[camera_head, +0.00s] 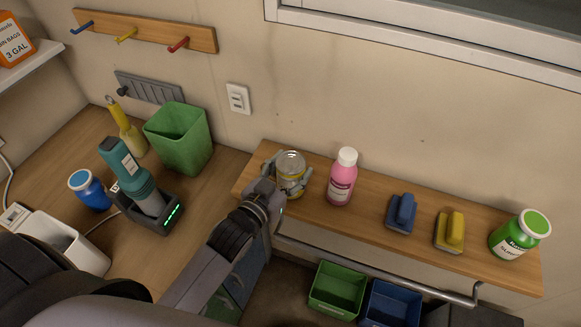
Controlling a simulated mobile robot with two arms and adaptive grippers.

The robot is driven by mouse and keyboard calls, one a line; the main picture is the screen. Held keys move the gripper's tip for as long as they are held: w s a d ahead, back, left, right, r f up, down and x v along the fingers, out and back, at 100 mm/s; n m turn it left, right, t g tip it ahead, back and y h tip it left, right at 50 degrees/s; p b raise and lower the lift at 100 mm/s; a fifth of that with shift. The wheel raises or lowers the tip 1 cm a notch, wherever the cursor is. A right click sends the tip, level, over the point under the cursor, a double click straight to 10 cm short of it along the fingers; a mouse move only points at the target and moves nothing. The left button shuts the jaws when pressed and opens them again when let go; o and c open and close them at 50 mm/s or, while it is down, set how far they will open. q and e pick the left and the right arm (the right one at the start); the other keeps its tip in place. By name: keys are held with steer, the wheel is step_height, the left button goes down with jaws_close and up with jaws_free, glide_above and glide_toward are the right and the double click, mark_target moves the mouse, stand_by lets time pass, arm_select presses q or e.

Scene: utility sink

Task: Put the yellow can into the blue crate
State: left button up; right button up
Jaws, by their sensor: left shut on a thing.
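The yellow can (292,168) stands at the left end of the wooden shelf, with a silvery top and a yellow band. My left gripper (288,176) is shut on it, its fingers at the can's sides; whether the can touches the shelf I cannot tell. The blue crate (391,305) is below and in front of the shelf, at the bottom of the view, partly cut off by the frame edge. My right gripper is not in view.
A pink bottle (342,178) stands just right of the can. Further right are a blue brush (402,213), a yellow brush (450,231) and a green jar (519,236). A green crate (337,290) sits left of the blue one. A metal rail (380,267) runs along the shelf front.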

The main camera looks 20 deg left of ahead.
arm_select(q)
steer(key=shift+f, duration=0.2)
steer(key=o, duration=1.1)
steer(key=shift+o, duration=0.2)
